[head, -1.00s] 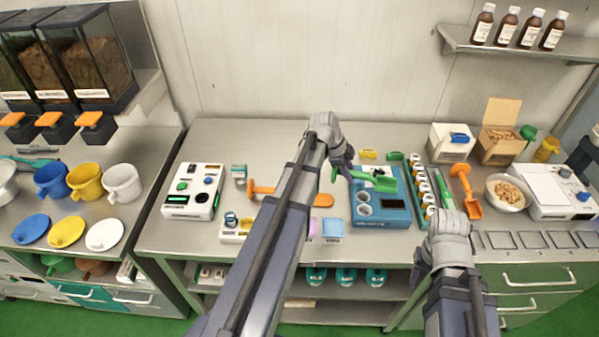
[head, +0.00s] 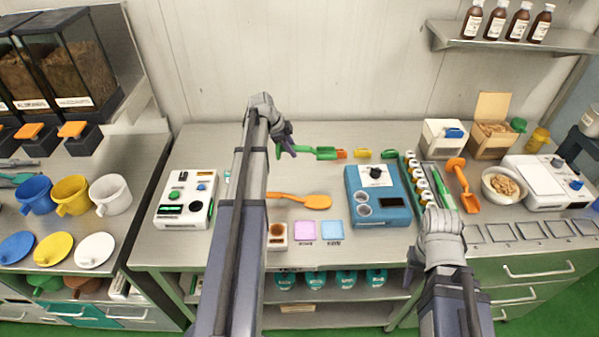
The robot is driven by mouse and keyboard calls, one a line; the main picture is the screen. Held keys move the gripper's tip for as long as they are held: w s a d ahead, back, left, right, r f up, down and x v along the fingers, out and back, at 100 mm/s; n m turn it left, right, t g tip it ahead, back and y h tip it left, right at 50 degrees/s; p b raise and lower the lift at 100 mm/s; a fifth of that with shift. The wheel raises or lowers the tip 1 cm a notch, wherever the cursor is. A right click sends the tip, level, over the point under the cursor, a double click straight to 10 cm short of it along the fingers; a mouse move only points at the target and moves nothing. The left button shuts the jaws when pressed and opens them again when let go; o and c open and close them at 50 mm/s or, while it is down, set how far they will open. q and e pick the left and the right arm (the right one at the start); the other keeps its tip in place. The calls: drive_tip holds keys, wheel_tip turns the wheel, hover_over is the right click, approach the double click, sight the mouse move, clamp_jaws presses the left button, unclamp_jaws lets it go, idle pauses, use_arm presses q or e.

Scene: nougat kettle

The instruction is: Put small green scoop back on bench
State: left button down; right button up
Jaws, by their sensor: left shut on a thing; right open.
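The small green scoop (head: 326,153) is in the head view at the back of the steel bench (head: 225,145). My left gripper (head: 288,151) is shut on its handle, and the scoop's head points right. Its head sits close to a small orange piece (head: 341,154) in the picture. I cannot tell whether the scoop touches the bench. My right gripper (head: 439,212) is open over the bench's right part, beside the long green-handled tool (head: 444,186); its fingers are mostly hidden by its own wrist.
A yellow piece (head: 362,153) and another green piece (head: 390,154) lie right of the scoop. The blue device (head: 393,212) stands in front of them. A large orange spoon (head: 316,202) lies in front of my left gripper. The white device (head: 187,199) stands left.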

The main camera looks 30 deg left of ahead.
use_arm(q)
drive_tip(key=a, duration=0.3)
drive_tip(key=shift+r, duration=0.15)
wheel_tip(320, 180, down, 6)
drive_tip(key=b, duration=0.6)
drive_tip(key=shift+d+f, duration=0.1)
drive_tip(key=shift+f, duration=0.1)
wheel_tip(320, 180, down, 4)
drive_tip(key=b, duration=0.4)
drive_tip(key=shift+r, duration=0.2)
drive_tip(key=shift+s, duration=0.1)
drive_tip(key=shift+f, duration=0.15)
drive_tip(key=c, duration=0.6)
unclamp_jaws()
drive_tip(key=shift+c, duration=0.2)
